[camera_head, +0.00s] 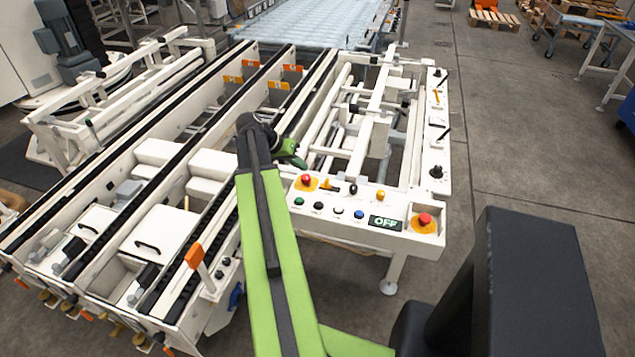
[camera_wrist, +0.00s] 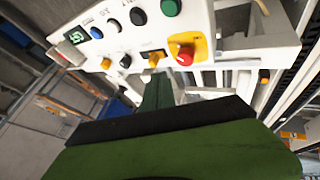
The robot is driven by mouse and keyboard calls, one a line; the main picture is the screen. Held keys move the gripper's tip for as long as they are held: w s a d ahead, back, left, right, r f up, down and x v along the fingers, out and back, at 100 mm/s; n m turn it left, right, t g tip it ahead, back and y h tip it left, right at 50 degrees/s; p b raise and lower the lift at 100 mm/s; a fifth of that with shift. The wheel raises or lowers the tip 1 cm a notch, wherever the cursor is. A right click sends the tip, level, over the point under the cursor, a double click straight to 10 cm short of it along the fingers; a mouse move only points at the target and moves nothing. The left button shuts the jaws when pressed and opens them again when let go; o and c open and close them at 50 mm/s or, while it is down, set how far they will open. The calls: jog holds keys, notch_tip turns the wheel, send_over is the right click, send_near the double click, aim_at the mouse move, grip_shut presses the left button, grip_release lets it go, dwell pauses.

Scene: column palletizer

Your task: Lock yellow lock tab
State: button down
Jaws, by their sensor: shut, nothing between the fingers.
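A small yellow-orange tab (camera_head: 327,185) sits on the white control panel (camera_head: 345,226), just right of a red button on a yellow base (camera_head: 306,180). My gripper (camera_head: 300,162) is shut and empty, just behind the panel's far edge in the head view. In the wrist view its dark green fingers (camera_wrist: 158,92) point toward the tab and stop short of it in the picture; the actual gap is unclear.
The panel also carries a black knob (camera_head: 353,188), a yellow knob (camera_head: 380,196), an OFF display (camera_head: 385,222), a second red button (camera_head: 425,219) and several coloured buttons. White frame rails (camera_head: 365,130) stand behind the panel. Open floor (camera_head: 520,150) lies to the right.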

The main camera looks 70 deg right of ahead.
aim_at(326, 183)
jog(key=shift+f, duration=0.1)
jog(key=b+x, duration=0.8)
jog(key=x, duration=0.1)
jog(key=shift+f, duration=0.4)
jog(key=shift+s+d+r, duration=0.1)
jog(key=shift+s+d, duration=0.05)
